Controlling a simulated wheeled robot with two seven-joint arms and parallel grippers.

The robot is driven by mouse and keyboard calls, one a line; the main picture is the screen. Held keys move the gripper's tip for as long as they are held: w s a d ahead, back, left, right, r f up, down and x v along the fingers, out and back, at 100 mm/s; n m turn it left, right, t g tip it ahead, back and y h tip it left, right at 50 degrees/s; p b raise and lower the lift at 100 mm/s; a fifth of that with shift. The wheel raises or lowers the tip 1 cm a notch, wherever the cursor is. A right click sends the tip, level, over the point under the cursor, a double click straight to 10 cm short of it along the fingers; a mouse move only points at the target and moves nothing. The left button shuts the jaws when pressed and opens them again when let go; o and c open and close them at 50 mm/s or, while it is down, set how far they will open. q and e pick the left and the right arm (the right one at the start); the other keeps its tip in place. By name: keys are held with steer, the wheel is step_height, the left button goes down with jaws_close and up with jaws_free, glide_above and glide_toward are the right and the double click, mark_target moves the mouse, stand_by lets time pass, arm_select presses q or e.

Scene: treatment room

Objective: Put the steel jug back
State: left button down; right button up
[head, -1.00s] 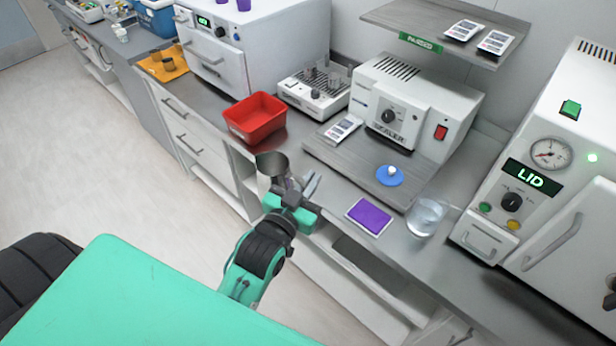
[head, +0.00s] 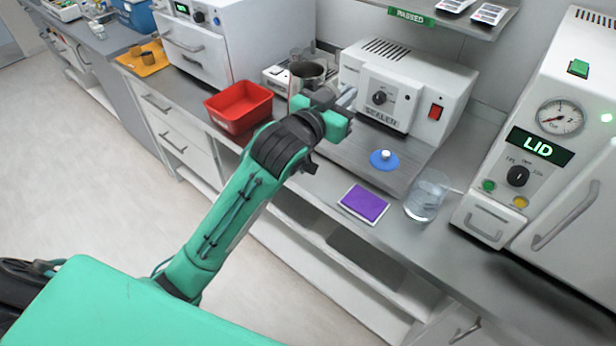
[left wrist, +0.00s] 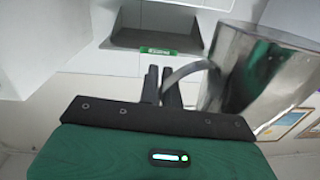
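The steel jug (head: 303,84) is held up in front of the small white bench unit, with its open top upward. My left gripper (head: 343,98) is to the right of the jug, with its fingers at the jug's handle. In the left wrist view the jug (left wrist: 262,78) fills the upper right, and its curved handle (left wrist: 192,70) runs in to the two black fingers (left wrist: 163,82). The gripper looks shut on that handle. The jug's underside is partly hidden by my gripper in the head view. My right gripper is not in view.
A red tray (head: 239,104) stands left of the jug. The white sealer (head: 408,88) is to the right. A blue disc with a white knob (head: 384,160), a purple pad (head: 364,203) and a glass beaker of clear liquid (head: 424,199) stand nearer the right.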

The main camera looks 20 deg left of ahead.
arm_select(q)
steer(key=f, duration=1.9)
steer(key=shift+w, duration=0.2)
steer(key=shift+f, duration=0.15)
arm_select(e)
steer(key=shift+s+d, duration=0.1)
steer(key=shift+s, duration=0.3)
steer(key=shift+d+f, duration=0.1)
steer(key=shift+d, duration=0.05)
arm_select(q)
steer(key=c, duration=1.6)
jaws_free()
steer(key=shift+f, duration=0.1)
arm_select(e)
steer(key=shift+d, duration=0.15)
